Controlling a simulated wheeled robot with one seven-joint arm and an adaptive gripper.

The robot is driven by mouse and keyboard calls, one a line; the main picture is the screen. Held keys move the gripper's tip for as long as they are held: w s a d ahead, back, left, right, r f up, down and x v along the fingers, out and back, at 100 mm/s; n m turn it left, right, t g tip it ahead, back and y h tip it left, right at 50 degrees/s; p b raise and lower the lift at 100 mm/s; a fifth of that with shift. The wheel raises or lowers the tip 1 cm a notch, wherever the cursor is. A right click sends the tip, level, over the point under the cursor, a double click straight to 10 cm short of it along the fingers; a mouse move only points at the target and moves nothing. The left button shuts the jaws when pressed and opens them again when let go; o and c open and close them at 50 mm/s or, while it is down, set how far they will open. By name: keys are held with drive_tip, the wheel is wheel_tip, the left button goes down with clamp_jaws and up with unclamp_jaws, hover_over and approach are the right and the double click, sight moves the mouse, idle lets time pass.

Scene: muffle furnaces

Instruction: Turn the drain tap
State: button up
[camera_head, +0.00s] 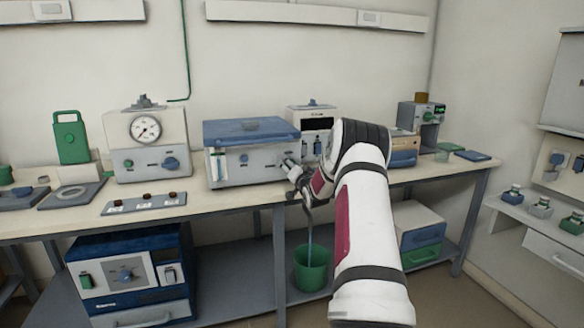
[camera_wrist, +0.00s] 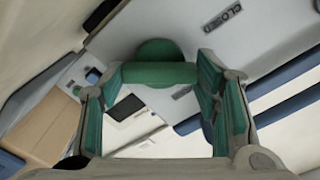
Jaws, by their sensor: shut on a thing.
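The drain tap shows in the wrist view as a green handle (camera_wrist: 160,73) with a rounded green knob behind it, against a pale panel. My gripper (camera_wrist: 160,85) has its green-padded fingers on both sides of the handle, shut on it. In the head view my gripper (camera_head: 290,168) is at the right end of the front of a blue-lidded grey box (camera_head: 232,167). My arm and gripper hide the tap there. A thin blue line, hose or stream unclear, runs down to a green bucket (camera_head: 311,270).
A blue unit (camera_head: 130,275) stands on the lower shelf. Wall shelves (camera_head: 545,215) are at the right.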

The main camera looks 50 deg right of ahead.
drive_tip(key=m+p, duration=0.1)
drive_tip(key=m, duration=0.4)
drive_tip(key=shift+s+d+m, duration=0.1)
drive_tip(key=shift+m, duration=0.2)
drive_tip(key=shift+f+m+p, duration=0.1)
drive_tip(key=shift+m+p, duration=0.3)
drive_tip(key=shift+m, duration=1.9)
drive_tip(key=o, duration=1.1)
drive_tip(key=shift+o, duration=0.2)
drive_tip(key=v, duration=1.2)
